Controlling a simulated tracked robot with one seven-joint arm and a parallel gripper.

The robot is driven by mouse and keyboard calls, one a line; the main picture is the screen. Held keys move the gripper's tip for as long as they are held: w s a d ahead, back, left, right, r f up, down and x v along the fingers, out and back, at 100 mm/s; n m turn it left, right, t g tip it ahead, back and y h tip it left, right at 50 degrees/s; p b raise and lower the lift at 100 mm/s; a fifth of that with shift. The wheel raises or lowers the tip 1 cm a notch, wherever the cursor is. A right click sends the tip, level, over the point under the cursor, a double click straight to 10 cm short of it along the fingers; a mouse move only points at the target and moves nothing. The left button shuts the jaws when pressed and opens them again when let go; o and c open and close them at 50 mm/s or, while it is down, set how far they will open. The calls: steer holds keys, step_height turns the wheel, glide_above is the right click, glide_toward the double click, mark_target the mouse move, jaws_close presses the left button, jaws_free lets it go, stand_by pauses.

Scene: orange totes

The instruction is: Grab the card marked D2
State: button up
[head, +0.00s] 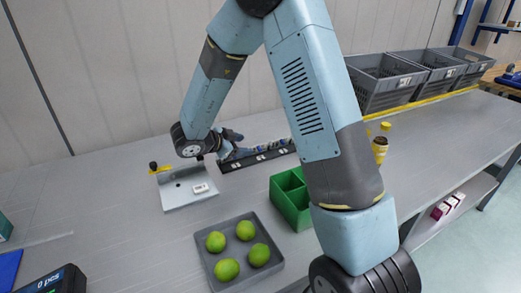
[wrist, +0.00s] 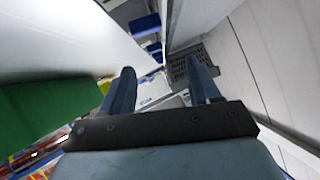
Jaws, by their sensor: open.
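No marking D2 is readable in either view. A black strip (head: 235,164) with small white labels lies on the table toward the back, with small dark and blue items along it, partly hidden behind my arm. A small white tag (head: 200,188) with dark marks lies on a light grey plate (head: 175,201) to the left of the strip. My gripper (head: 232,139) is above the left part of the strip, small and partly unclear. In the wrist view, my gripper (wrist: 162,78) has its fingers spread with nothing held between them.
A grey tray (head: 207,267) with several limes stands at the front, beside a green divided box (head: 281,203). Grey crates (head: 376,88) line the back right. A yellow-capped bottle (head: 380,146) stands right of my arm. A dark scale (head: 58,281) is front left. The left tabletop is mostly clear.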

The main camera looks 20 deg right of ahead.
mark_target(258, 147)
steer(key=shift+s+x, duration=0.2)
steer(key=shift+x, duration=3.05)
steer(key=shift+f, duration=0.2)
steer(key=c, duration=1)
steer(key=shift+c, duration=0.3)
steer(key=shift+r, duration=0.1)
